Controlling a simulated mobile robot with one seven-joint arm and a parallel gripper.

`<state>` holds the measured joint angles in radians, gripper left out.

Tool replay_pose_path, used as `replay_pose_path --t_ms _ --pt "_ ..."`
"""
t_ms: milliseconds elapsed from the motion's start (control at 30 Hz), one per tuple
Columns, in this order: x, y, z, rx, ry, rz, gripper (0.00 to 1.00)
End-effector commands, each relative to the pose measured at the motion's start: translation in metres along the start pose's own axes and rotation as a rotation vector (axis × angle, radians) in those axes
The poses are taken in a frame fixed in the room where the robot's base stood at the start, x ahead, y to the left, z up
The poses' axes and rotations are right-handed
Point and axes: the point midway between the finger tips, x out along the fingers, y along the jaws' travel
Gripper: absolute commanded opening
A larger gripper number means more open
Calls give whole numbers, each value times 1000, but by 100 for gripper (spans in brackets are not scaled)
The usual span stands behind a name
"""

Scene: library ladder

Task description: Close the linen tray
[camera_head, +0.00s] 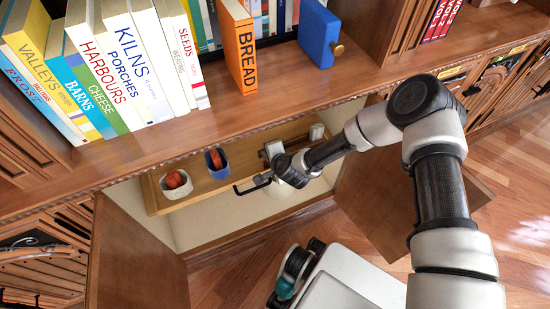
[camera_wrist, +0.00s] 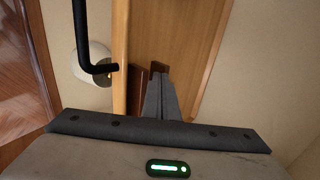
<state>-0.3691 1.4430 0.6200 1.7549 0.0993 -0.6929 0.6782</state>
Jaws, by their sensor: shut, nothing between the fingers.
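The linen tray (camera_head: 242,160) is a light wooden tray inside the open lower cabinet, with a black bar handle (camera_head: 252,187) on its front. In the wrist view its front board (camera_wrist: 119,45) and the handle (camera_wrist: 83,35) show at the left, with more of its wood (camera_wrist: 195,35) beyond. My gripper (camera_wrist: 160,72) is shut and empty. Its fingers are on the inner side of the front board, the side away from the handle. I cannot tell whether they touch the tray.
A white cup (camera_head: 176,192) and a blue cup (camera_head: 219,172), each with a reddish item, stand in the tray. Cabinet doors stand open at left (camera_head: 135,260) and right (camera_head: 372,205). The shelf (camera_head: 190,130) above holds books and overhangs the opening.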

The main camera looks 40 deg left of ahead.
Motion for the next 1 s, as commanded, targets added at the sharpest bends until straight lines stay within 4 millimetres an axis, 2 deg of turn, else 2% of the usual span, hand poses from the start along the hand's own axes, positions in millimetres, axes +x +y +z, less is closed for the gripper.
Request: replay_pose_path --t_ms 400,1000 --pt "8 -8 4 0 2 -1 0" --pt "5 -17 0 -1 3 -8 0"
